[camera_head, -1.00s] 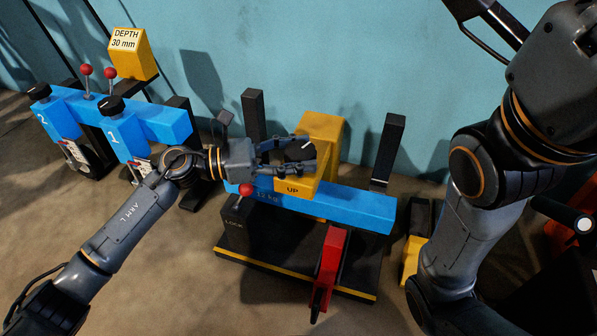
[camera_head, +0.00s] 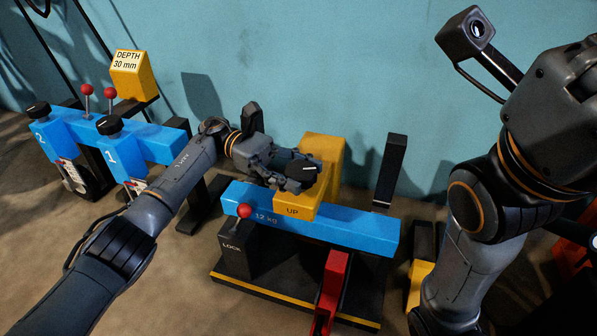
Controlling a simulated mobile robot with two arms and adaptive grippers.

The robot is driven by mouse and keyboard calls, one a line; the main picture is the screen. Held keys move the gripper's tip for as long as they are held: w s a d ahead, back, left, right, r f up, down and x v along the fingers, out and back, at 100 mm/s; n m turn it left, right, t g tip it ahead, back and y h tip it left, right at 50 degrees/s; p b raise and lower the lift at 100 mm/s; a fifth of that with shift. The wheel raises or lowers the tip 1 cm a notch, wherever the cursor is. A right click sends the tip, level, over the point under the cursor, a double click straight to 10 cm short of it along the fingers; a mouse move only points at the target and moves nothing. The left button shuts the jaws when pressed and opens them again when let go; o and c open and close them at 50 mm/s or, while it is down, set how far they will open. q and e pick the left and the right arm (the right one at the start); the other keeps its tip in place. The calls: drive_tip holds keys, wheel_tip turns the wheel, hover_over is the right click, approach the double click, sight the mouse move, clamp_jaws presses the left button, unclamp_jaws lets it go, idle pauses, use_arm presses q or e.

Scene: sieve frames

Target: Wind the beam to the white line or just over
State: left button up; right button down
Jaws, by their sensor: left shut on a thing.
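The blue beam (camera_head: 345,232), marked 12 kg, lies across a dark stand (camera_head: 290,285). A short white line (camera_head: 380,209) marks the foot of the dark right post (camera_head: 390,168), just above the beam's top edge as I see it. A yellow housing (camera_head: 328,150) marked UP stands over the beam's middle and carries a black knob (camera_head: 302,171) with a white mark. My left gripper (camera_head: 290,168) comes from the left and is shut on the knob, partly hiding it. My right arm shows at the right; its gripper is out of view.
A red-knobbed lever (camera_head: 244,211) stands on a block marked LOCK (camera_head: 232,247). A red part (camera_head: 331,290) juts from the stand's front. At left are blue units 2 and 1 (camera_head: 155,142) and a yellow sign (camera_head: 131,72) reading DEPTH 30 mm.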

sight(299, 169)
use_arm(q)
drive_tip(key=shift+s+d+m+g+y, duration=0.1)
drive_tip(key=shift+m+g+y, duration=0.4)
drive_tip(key=shift+g, duration=0.2)
drive_tip(key=o, duration=1.2)
wheel_tip(299, 169, up, 10)
drive_tip(key=shift+f, duration=0.1)
